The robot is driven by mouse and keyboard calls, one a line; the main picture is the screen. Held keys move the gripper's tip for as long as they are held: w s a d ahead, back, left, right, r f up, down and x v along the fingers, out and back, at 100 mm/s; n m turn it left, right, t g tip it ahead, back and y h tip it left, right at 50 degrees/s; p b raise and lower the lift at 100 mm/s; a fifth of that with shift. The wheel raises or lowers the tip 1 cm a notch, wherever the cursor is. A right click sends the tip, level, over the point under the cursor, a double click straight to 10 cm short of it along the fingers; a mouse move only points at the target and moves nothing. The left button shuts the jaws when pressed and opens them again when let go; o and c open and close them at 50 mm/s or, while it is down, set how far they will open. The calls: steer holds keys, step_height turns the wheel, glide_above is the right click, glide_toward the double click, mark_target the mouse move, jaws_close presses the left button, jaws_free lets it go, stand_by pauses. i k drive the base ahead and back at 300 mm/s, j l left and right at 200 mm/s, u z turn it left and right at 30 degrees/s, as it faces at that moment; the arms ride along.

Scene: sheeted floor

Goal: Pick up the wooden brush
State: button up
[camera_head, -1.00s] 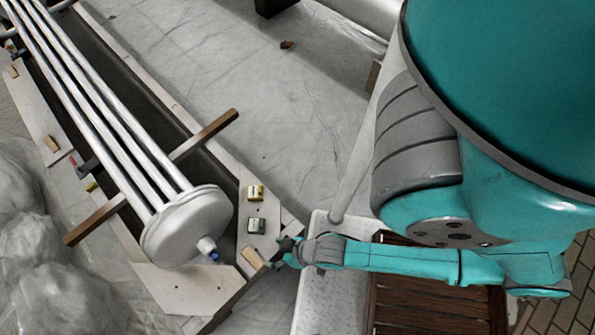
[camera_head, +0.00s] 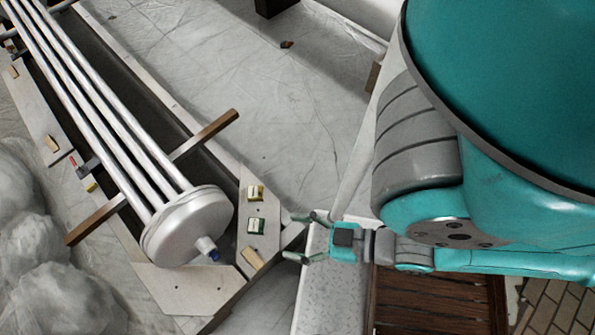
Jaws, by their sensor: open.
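A small light-wood block (camera_head: 252,257) lies near the front right corner of the pale board frame; it may be the wooden brush, but bristles are too small to make out. Similar small wooden pieces lie on the left board, one at mid-left (camera_head: 51,143) and one farther back (camera_head: 12,72). My gripper (camera_head: 289,237) is open and empty, its two fingers spread and pointing left. It is just right of the block, apart from it, over the gap between the board and the speckled pale platform.
A metal tube bundle (camera_head: 190,226) with a round end lies to the left on wooden beams (camera_head: 205,135). Sheeted floor behind is mostly clear.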

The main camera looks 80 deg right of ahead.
mark_target(248, 253)
steer(key=k+j, duration=0.15)
steer(key=k, duration=0.5)
steer(key=k+j+z, duration=0.15)
steer(key=k, duration=0.55)
steer(key=i+j+z, duration=0.2)
steer(key=i+j, duration=0.2)
steer(key=i, duration=0.25)
steer(key=i+j+z, duration=0.2)
steer(key=i+j, duration=0.3)
steer(key=i, duration=0.1)
